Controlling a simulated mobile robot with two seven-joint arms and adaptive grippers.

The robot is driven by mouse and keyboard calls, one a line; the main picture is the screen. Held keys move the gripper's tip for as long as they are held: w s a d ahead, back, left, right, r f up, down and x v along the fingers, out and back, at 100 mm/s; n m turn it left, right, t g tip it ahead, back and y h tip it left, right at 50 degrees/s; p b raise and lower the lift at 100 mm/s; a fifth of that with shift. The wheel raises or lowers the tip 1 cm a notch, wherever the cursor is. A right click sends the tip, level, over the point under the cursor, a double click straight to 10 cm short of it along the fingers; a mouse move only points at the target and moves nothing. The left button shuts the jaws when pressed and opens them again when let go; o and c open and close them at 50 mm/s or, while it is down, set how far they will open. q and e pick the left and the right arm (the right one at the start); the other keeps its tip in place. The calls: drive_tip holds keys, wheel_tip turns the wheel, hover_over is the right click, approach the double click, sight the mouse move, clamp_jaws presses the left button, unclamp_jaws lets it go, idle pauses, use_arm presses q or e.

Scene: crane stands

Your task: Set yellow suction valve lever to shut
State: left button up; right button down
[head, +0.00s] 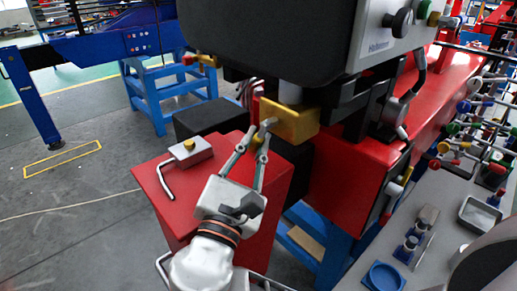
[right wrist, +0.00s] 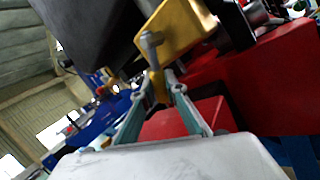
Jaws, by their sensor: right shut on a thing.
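A yellow-gold valve block (head: 292,121) sits under the large dark-and-grey housing, right of the head view's centre. It also shows at the top of the right wrist view (right wrist: 180,28). A grey round-ended pin (right wrist: 151,40) stands in front of it, above a narrow yellow lever (right wrist: 157,84). My right gripper (head: 263,137) reaches up to the block's front left side. Its fingers (right wrist: 160,92) are closed on the yellow lever, whose lower end they hide. The exact lever angle is hard to tell. My left gripper is not in view.
The grey housing (head: 375,40) hangs close above. A bench with coloured levers, a blue dish (head: 383,277) and a tray (head: 480,213) is at right.

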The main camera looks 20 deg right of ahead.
drive_tip(key=c, duration=2)
unclamp_jaws()
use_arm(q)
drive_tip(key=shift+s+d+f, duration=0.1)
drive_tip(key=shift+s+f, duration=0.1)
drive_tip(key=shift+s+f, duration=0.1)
